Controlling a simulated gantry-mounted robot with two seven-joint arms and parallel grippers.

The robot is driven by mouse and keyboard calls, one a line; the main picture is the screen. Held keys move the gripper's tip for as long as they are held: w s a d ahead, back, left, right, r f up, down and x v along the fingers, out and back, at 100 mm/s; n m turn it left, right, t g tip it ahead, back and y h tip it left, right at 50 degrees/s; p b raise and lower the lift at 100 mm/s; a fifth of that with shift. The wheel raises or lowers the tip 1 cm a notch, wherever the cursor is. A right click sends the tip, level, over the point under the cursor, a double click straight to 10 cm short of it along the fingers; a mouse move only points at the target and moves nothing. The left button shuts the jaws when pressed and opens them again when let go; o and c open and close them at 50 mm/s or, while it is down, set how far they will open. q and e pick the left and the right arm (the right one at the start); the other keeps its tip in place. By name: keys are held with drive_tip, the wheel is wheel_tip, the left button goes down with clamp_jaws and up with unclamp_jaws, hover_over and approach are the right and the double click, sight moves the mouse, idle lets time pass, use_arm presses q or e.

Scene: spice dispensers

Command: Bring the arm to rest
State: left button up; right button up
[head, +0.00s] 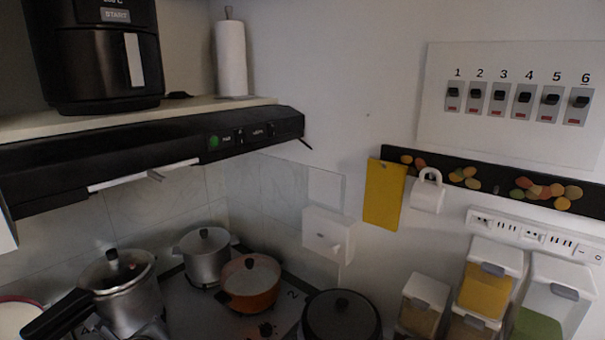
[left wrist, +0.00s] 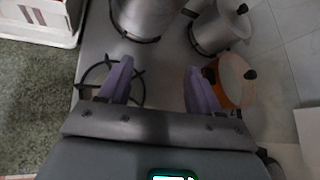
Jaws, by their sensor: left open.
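My left gripper (left wrist: 158,85) shows in the left wrist view with its two purple fingers spread apart and nothing between them. It is over the stove (left wrist: 160,62), with a burner grate by its left finger and an orange pot (left wrist: 234,72) just beyond its right finger. I cannot tell whether the right finger touches the pot. No gripper can be made out in the head view, and my right gripper is in neither view. The spice dispensers (head: 484,288) stand at the lower right of the head view, holding yellow, green and brown contents.
A pressure cooker (head: 120,290), a grey pot (head: 203,257), the orange pot (head: 250,283) and a dark pot (head: 342,318) crowd the stove. A black range hood (head: 150,150) hangs above, with an air fryer (head: 95,60) over it. Numbered switches (head: 500,98) are on the right wall.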

use_arm(q)
drive_tip(key=s+d+f+n+g+h+p, duration=0.1)
drive_tip(key=s+d+f+n+h, duration=0.1)
drive_tip(key=s+d+f+n, duration=0.35)
drive_tip(key=s+d+f+n+g+h+p, duration=0.1)
drive_tip(key=s+d+f+n+g+h, duration=0.15)
drive_tip(key=s+f, duration=0.5)
drive_tip(key=s+d+f+n+g+h+p, duration=0.1)
drive_tip(key=s+f+n, duration=0.2)
drive_tip(key=s+n, duration=0.4)
drive_tip(key=s+d+f+n+g+h+p, duration=0.1)
drive_tip(key=s+f+n+g, duration=0.1)
drive_tip(key=s+n, duration=0.6)
drive_tip(key=s+f, duration=0.1)
drive_tip(key=s, duration=0.3)
drive_tip(key=shift+s+d+f+p, duration=0.15)
drive_tip(key=shift+d+f+p, duration=0.05)
drive_tip(key=shift+d+p, duration=0.15)
drive_tip(key=shift+o, duration=0.2)
